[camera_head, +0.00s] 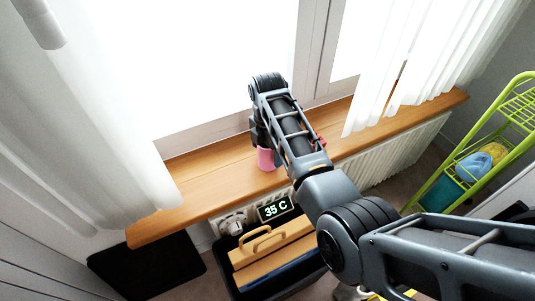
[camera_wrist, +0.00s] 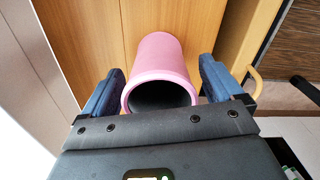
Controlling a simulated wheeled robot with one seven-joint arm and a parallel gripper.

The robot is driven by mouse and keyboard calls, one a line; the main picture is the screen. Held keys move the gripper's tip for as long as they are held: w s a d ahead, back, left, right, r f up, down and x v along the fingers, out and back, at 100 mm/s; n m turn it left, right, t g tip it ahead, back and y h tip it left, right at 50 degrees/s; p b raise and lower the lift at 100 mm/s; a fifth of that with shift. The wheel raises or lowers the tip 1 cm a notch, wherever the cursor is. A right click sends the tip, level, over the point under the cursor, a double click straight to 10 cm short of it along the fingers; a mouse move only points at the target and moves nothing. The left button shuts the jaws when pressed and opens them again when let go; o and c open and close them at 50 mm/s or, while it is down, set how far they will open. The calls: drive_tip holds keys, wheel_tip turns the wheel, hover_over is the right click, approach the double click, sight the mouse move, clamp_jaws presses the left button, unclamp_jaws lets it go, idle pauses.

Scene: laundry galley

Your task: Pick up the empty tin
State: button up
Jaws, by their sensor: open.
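The empty tin (camera_wrist: 162,57) is a pink cylinder with a dark, empty-looking inside, its open end facing my wrist camera. In the head view, the pink tin (camera_head: 266,159) stands on the wooden window sill (camera_head: 205,172), partly hidden by my arm. My gripper (camera_wrist: 162,76) is open, with one blue-grey finger on each side of the tin. A gap shows beside the right finger; the left finger looks very close to the tin, and I cannot tell whether it touches.
A small red thing (camera_head: 320,141) shows beside my arm, mostly hidden. Below the sill are a radiator (camera_head: 385,158), a "35 C" display (camera_head: 275,208) and a dark-sided container with a tan handled case (camera_head: 270,246). White curtains (camera_head: 100,110) hang at the left. A green rack (camera_head: 470,150) stands right.

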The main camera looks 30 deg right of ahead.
drive_tip(key=c, duration=1.1)
drive_tip(key=shift+r, duration=0.1)
drive_tip(key=shift+r, duration=0.5)
drive_tip(key=shift+s+d+r+p, duration=0.5)
drive_tip(key=shift+s+d+r, duration=0.55)
drive_tip(key=shift+d+r, duration=0.6)
drive_tip(key=shift+s+d+r+p, duration=0.5)
drive_tip(key=shift+s+d+r, duration=0.5)
drive_tip(key=shift+d+r, duration=0.65)
drive_tip(key=shift+s+d+r+p, duration=0.5)
drive_tip(key=shift+s+d+r, duration=0.55)
drive_tip(key=shift+d+r, duration=0.6)
